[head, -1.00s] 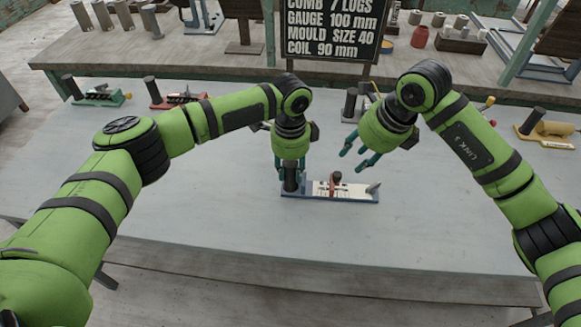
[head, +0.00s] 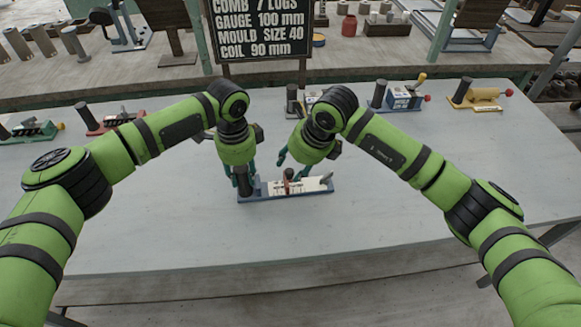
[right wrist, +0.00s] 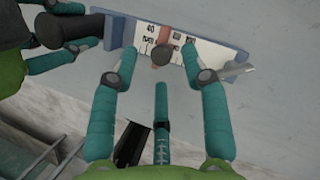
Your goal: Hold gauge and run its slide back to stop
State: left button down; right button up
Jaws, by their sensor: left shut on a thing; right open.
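The gauge (head: 312,189) lies on the grey table, a blue base with a white marked scale. Its dark upright post stands at the left end; in the right wrist view the post (right wrist: 78,31) shows at the upper left. My left gripper (head: 241,182) is shut on this post. The reddish-brown slide (head: 288,176) with a round dark knob stands on the scale near its middle; the knob (right wrist: 162,54) also shows in the right wrist view. My right gripper (head: 294,163) is open and empty above the slide, its fingers spread either side of the knob in the wrist view.
Behind stand a green gauge (head: 33,131), a red one (head: 106,121), a blue one (head: 398,99) and a yellow one (head: 480,97). A dark sign (head: 262,28) rises behind the table. The front of the table is clear.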

jog(key=shift+x, duration=1.4)
grip_shut()
pick_arm(q)
jog(key=shift+s+d, duration=0.1)
pick_arm(e)
jog(key=shift+s+a+r, duration=0.1)
jog(key=shift+a, duration=1.7)
pick_arm(q)
jog(key=shift+d, duration=0.1)
pick_arm(e)
grip_release()
jog(key=shift+d, duration=0.1)
jog(key=shift+d, duration=0.1)
